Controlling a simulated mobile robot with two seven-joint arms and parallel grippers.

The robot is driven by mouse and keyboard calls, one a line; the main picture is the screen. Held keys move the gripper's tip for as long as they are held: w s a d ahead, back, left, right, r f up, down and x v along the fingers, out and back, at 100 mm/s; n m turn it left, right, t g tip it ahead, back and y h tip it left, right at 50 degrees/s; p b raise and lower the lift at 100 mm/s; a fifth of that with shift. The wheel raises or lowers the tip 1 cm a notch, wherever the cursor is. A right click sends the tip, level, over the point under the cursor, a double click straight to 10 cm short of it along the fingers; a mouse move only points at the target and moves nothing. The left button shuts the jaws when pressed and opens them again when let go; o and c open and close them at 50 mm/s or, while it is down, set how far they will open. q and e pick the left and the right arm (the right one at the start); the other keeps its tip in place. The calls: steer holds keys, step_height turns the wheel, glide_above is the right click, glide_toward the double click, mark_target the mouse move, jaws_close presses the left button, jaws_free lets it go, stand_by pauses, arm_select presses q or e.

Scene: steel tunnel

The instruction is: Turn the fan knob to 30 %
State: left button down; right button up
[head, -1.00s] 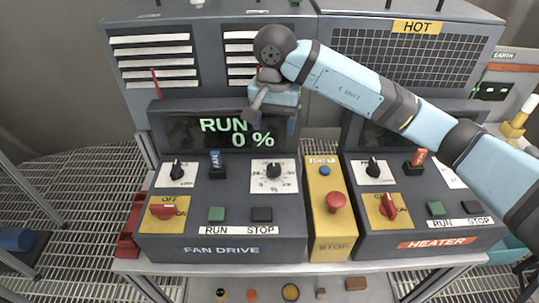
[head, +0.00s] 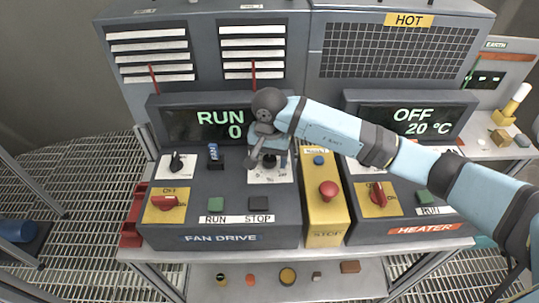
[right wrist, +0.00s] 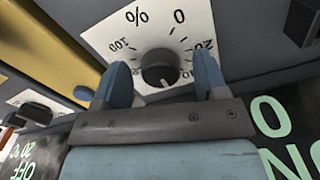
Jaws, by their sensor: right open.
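The fan knob (head: 270,160) is a black dial on a white percent scale plate (head: 283,176) on the sloped fan drive panel (head: 220,237). My right gripper (head: 268,158) is just above it and hides part of the dial and scale. In the right wrist view the knob (right wrist: 160,70) stands between the two blue fingers of my open right gripper (right wrist: 163,84), with gaps on both sides. The fan display (head: 220,124) reads RUN and 0; its right part is hidden by my gripper. My left gripper is not in view.
A yellow box (head: 325,205) with a red mushroom button (head: 328,190) stands close right of the fan panel. A blue-handled switch (head: 214,157) is left of the knob; green (head: 216,204) and black (head: 259,204) buttons are below. The heater panel (head: 425,230) is farther right.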

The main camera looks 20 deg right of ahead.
steer(key=c, duration=0.9)
steer(key=shift+c, duration=0.2)
